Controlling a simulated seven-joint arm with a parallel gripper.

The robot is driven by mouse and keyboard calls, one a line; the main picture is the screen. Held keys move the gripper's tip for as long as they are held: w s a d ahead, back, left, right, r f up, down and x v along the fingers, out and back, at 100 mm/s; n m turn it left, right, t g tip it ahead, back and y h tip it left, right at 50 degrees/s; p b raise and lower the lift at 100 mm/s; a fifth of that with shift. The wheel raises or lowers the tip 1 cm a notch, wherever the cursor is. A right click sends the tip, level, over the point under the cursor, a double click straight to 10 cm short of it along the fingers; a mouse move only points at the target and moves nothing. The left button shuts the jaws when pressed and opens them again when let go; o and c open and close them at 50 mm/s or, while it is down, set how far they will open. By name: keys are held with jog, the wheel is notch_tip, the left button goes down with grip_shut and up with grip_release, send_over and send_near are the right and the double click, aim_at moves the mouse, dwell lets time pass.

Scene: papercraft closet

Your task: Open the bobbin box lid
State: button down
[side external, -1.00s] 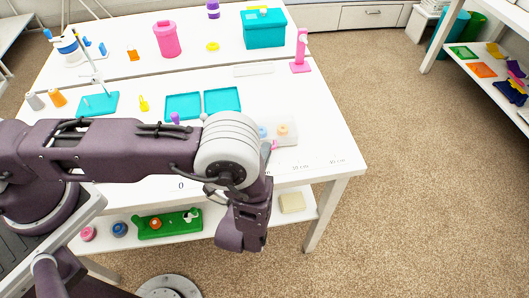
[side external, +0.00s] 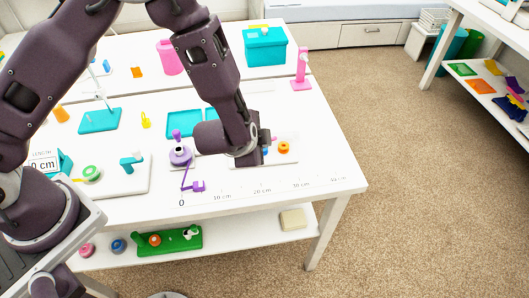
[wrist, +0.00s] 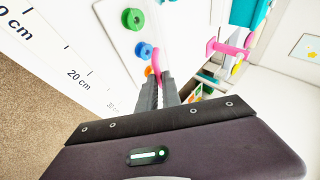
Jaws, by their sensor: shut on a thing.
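The bobbin box (side external: 288,159) is a pale, low box near the front right of the white table in the side view. An orange bobbin (side external: 284,147) shows in it; my wrist hides much of the box. In the wrist view, the pale box (wrist: 122,45) holds a green bobbin (wrist: 133,19), a blue bobbin (wrist: 144,50) and a partly hidden orange one. My gripper (wrist: 158,78) is at the box's edge, shut on a pink tab (wrist: 155,60), apparently the lid's handle. I cannot tell how far the lid is raised.
A ruler strip (side external: 262,189) runs along the table's front edge. A purple stand (side external: 180,155) is left of my wrist. Teal trays (side external: 184,122) lie behind it. A pink post (side external: 301,70) and a teal box (side external: 265,47) stand at the back right.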

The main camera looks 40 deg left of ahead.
jog(key=w+a+r+g+h, duration=0.1)
jog(key=w+a+r+g, duration=0.1)
jog(key=w, duration=0.1)
jog(key=shift+a+r+n+g+h, duration=0.25)
jog(key=shift+a+n+g+h, duration=0.05)
jog(key=shift+n+h, duration=0.1)
jog(key=w+a, duration=0.6)
jog(key=w, duration=0.1)
jog(key=shift+w+a, duration=0.15)
jog(key=shift+a, duration=0.15)
dwell(0.3)
jog(key=c, duration=1.8)
grip_release()
jog(key=v, duration=0.7)
